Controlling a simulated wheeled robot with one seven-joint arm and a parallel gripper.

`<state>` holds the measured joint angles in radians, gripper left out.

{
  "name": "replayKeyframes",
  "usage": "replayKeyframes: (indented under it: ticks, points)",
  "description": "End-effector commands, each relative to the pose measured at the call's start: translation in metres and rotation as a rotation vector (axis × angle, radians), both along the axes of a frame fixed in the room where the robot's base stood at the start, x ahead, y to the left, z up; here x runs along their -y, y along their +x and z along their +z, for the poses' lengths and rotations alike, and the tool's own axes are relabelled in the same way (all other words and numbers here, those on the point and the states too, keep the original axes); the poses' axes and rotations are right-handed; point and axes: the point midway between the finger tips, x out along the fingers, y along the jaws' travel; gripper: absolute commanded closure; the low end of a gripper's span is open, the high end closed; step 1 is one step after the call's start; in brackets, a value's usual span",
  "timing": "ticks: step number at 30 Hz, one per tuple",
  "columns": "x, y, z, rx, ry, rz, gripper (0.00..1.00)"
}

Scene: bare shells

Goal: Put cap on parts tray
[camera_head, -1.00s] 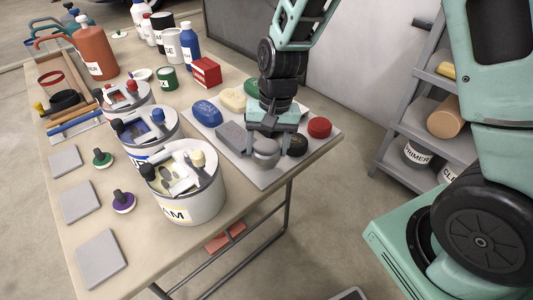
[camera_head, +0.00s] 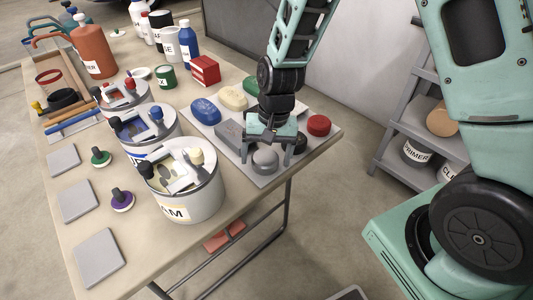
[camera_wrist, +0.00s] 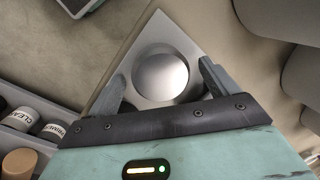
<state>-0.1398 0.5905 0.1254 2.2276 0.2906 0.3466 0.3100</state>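The cap appears to be a grey round domed piece (camera_head: 265,161). It rests on the near corner of the light grey parts tray (camera_head: 262,182), apart from the tray's edges. In the wrist view the cap (camera_wrist: 160,73) shows as a smooth grey dome on the tray (camera_wrist: 157,32). My gripper (camera_head: 266,165) is just above the cap, pointing down. Its fingers are spread, one on each side, and the wrist view shows gaps between them and the dome. Nothing is held.
The tray also holds a grey block (camera_head: 229,133), a blue piece (camera_head: 205,110), a cream piece (camera_head: 233,98), a red round piece (camera_head: 318,125) and a dark one behind my gripper. A labelled bucket (camera_head: 190,202) stands left of the tray. A shelf (camera_head: 390,145) stands to the right.

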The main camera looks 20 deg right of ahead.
Motion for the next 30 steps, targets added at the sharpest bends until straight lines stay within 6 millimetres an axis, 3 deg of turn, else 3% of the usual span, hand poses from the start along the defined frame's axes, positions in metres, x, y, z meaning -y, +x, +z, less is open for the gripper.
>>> replayKeyframes:
  ticks: [7, 18, 25, 28, 30]
  points:
    - [0.002, 0.001, 0.015, 0.003, 0.001, -0.001, 0.14]
    - [0.014, 0.005, 0.089, 0.005, 0.0, 0.0, 0.14]
    - [0.018, 0.006, 0.116, 0.001, 0.001, -0.001, 0.14]
    - [0.011, -0.002, 0.125, 0.008, 0.002, 0.041, 0.14]
    - [-0.004, -0.021, 0.134, 0.021, 0.004, 0.136, 0.14]
